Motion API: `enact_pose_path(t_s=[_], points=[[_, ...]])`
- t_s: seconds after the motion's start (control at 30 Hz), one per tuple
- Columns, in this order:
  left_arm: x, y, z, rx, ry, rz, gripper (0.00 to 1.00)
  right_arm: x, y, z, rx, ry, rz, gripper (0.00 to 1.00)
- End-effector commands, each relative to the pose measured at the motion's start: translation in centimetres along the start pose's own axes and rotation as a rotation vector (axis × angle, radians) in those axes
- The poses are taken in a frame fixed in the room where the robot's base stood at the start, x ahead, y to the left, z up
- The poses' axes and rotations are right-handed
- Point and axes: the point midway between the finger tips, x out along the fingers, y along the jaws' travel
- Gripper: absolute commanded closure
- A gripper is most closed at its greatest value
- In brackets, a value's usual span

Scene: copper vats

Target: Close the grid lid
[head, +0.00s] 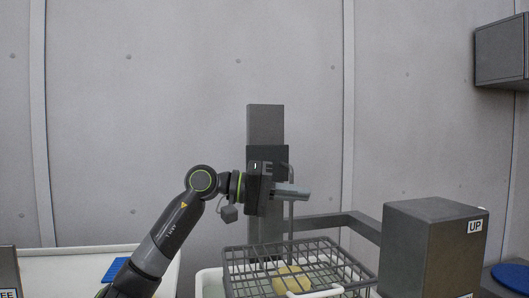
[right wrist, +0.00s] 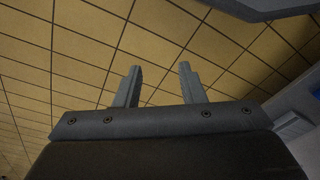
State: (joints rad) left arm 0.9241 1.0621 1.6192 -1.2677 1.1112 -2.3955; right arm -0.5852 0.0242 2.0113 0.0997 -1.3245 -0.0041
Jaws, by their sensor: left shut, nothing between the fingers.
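The grey grid lid (head: 318,254) shows at the bottom of the head view, over a grey wire basket. It looks roughly level, but I cannot tell whether it is fully down on the rim. Yellow pieces (head: 291,279) show through its bars. My left gripper (head: 306,193) is shut and empty, above the basket, with its fingers pointing right. A thin upright rod stands just below the fingers; I cannot tell whether they touch. My right gripper (right wrist: 160,78) is open and empty in the right wrist view, with a tiled floor beyond it.
A grey column (head: 265,121) stands behind my left gripper, with a grey arm (head: 325,220) reaching right. A dark grey box marked UP (head: 425,245) stands right of the basket. A white vat edge (head: 210,276) lies under the basket. A blue mat (head: 115,269) lies at the left.

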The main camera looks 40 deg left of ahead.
Motion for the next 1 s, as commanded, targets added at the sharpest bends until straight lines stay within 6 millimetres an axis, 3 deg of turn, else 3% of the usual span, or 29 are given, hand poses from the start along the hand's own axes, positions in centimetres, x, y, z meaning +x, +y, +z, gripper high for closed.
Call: enact_pose_path(t_s=[0.57,0.77,1.0], points=[[-0.3,-0.1,0.0,0.0,0.002,-0.002,1.0,0.1,0.0,0.0,0.0,0.001,-0.002,0.64],[-2.6,-0.3,0.0,0.0,0.004,-0.006,1.0,0.1,-0.2,-0.3,0.001,0.016,-0.013,0.64],[-6.6,-0.4,0.1,-0.001,0.004,-0.006,1.0,-0.7,-0.6,-1.0,0.0,0.065,-0.035,0.64]])
